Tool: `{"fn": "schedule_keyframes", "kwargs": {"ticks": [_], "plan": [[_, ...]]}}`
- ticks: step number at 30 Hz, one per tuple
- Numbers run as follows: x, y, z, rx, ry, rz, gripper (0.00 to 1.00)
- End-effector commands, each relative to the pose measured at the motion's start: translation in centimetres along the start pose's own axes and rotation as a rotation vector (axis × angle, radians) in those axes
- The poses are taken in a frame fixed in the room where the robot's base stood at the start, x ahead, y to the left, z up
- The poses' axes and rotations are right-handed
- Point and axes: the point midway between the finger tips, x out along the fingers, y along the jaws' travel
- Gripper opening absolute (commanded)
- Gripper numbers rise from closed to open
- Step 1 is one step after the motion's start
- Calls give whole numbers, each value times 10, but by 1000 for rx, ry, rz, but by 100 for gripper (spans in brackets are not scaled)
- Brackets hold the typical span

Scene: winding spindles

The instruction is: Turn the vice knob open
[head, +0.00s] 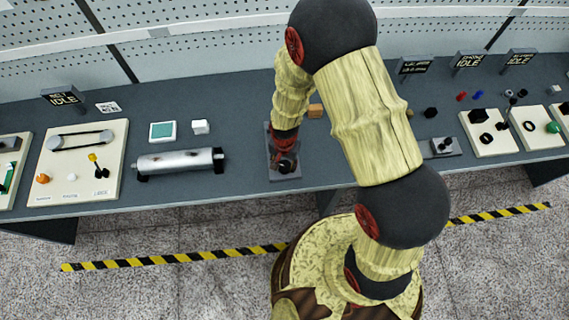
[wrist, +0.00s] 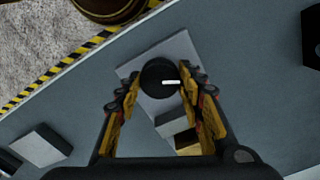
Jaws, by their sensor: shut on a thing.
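The vice is a grey plate (head: 273,174) on the bench under the end of my arm; in the wrist view its plate (wrist: 184,52) lies beneath the fingers. A round black knob (wrist: 155,72) with a white mark sits on it, the mark pointing right in the wrist view. My gripper (wrist: 160,85) has one finger on either side of the knob and is shut on it. In the head view my gripper (head: 285,160) hides the knob. Grey vice blocks (wrist: 172,122) lie just below the knob in the wrist view.
A wooden block (head: 315,111) lies behind the vice. A silver roller (head: 178,161) stands left, with a white cube (head: 200,127) and a teal-topped box (head: 162,131) behind it. A belt board (head: 78,165) is farther left. Bench surface between roller and vice is clear.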

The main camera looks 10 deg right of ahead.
Motion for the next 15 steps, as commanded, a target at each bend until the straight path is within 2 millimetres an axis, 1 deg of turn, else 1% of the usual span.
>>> {"fn": "schedule_keyframes", "kwargs": {"ticks": [8, 15], "plan": [[0, 0, 0, -58, 1, -1, 13], [1, 0, 0, -217, 1, -1, 13]]}}
